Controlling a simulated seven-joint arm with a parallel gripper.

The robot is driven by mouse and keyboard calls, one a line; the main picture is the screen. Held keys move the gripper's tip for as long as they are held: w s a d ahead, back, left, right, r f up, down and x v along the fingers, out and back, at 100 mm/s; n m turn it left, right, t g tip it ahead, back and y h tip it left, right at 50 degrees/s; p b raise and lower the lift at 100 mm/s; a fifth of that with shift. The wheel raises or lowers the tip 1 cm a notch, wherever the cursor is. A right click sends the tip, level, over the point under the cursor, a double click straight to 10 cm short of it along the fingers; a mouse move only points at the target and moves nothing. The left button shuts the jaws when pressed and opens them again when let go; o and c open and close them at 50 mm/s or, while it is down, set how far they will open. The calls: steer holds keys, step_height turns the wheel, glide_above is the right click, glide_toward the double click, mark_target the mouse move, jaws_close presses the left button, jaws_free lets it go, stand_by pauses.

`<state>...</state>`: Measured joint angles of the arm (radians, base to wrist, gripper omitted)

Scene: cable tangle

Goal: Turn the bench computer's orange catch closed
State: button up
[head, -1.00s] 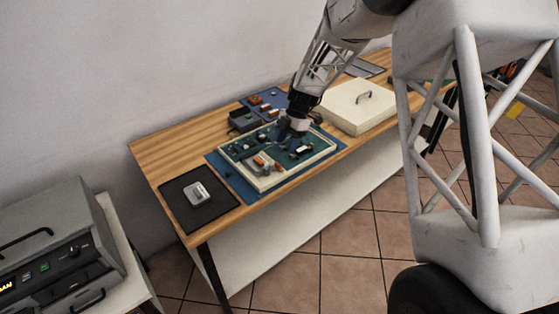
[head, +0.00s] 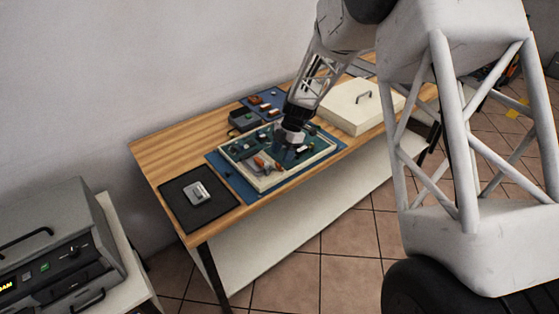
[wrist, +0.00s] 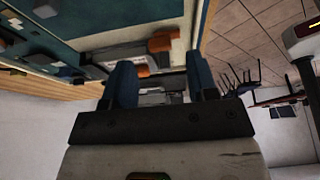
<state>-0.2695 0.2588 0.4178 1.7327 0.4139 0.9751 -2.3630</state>
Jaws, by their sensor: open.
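The bench computer (head: 278,182) is a cream, open-topped tray with a green circuit board, on a blue mat on the wooden bench. Its orange catch (head: 262,163) shows near the front left of the board, next to a grey part. In the wrist view an orange piece (wrist: 162,42) sits at the end of a grey block, with another orange patch below it. Which of these is the catch is hard to tell. My gripper (wrist: 161,80) has its two blue fingers apart with nothing held between them. In the head view it is low over the board, right of the catch.
A dark mat (head: 177,212) with a small grey part lies at the bench's left end. A cream cover (head: 350,108) with a handle lies right of the computer. A black box (head: 243,120) and a blue tray (head: 262,99) stand behind. Components rise from the board around my gripper.

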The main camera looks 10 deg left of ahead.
mark_target(278, 164)
steer(key=shift+x, duration=1.65)
steer(key=c, duration=0.9)
